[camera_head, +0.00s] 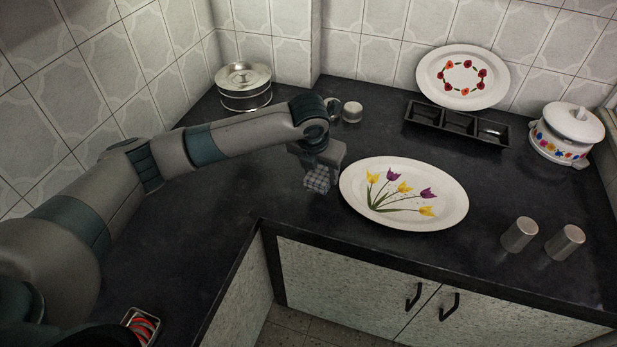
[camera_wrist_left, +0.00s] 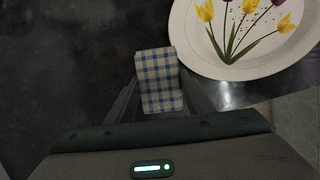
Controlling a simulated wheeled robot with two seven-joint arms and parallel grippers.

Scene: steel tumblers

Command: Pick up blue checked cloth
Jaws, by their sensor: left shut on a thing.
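The blue checked cloth (camera_wrist_left: 157,80) is a small blue and white checked piece. In the head view the cloth (camera_head: 317,179) shows under my left gripper (camera_head: 318,168), just left of the oval plate with tulips. In the left wrist view the cloth lies between the two fingers of my left gripper (camera_wrist_left: 158,98), which is shut on it. I cannot tell whether the cloth touches the counter. My right gripper is in neither view.
The oval tulip plate (camera_head: 404,222) lies close to the right of the cloth. Two steel tumblers (camera_head: 520,234) stand farther right. A black divided tray (camera_head: 458,125), a flowered plate (camera_head: 463,62) and a lidded pot (camera_head: 567,133) stand behind.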

